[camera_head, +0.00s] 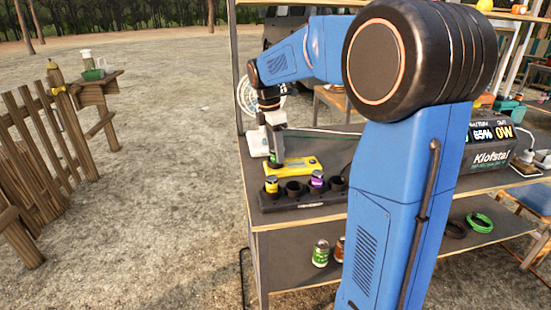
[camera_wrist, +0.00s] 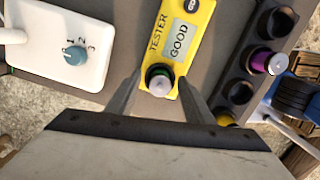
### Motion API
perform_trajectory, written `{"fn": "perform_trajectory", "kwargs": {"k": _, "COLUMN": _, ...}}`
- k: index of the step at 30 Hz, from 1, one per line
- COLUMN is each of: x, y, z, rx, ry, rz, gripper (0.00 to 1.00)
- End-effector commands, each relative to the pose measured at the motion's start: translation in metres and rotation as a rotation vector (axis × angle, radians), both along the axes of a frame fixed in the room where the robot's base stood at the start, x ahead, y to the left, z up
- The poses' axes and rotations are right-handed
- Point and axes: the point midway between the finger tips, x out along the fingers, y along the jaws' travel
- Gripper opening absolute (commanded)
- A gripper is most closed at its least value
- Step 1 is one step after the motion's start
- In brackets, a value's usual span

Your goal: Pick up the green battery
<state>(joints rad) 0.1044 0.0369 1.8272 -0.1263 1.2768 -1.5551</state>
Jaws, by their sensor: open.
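The green battery (camera_wrist: 160,80) stands upright in the end of the yellow tester (camera_wrist: 184,38), whose screen reads GOOD. My gripper (camera_wrist: 160,76) is open, with one finger on each side of the battery. I cannot tell whether either finger touches it. In the head view my gripper (camera_head: 276,158) points down at the left end of the tester (camera_head: 304,166), on the tailgate table.
A black battery rack (camera_head: 300,198) stands in front of the tester. It holds a yellow battery (camera_head: 271,185) and a purple battery (camera_head: 317,180), with empty holes between and beside them. A white box with a dial (camera_wrist: 60,40) lies left of the tester in the wrist view.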

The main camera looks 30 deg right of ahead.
Motion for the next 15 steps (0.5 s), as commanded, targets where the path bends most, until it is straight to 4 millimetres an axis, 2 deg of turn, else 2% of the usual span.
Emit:
{"fn": "perform_trajectory", "kwargs": {"k": 3, "x": 0.0, "y": 0.0, "z": 0.0002, "rx": 0.0, "ry": 0.0, "rz": 0.0, "gripper": 0.47}}
{"fn": "perform_trajectory", "kwargs": {"k": 9, "x": 0.0, "y": 0.0, "z": 0.0003, "rx": 0.0, "ry": 0.0, "rz": 0.0, "gripper": 0.0}}
{"fn": "perform_trajectory", "kwargs": {"k": 15, "x": 0.0, "y": 0.0001, "z": 0.0005, "rx": 0.0, "ry": 0.0, "rz": 0.0, "gripper": 0.0}}
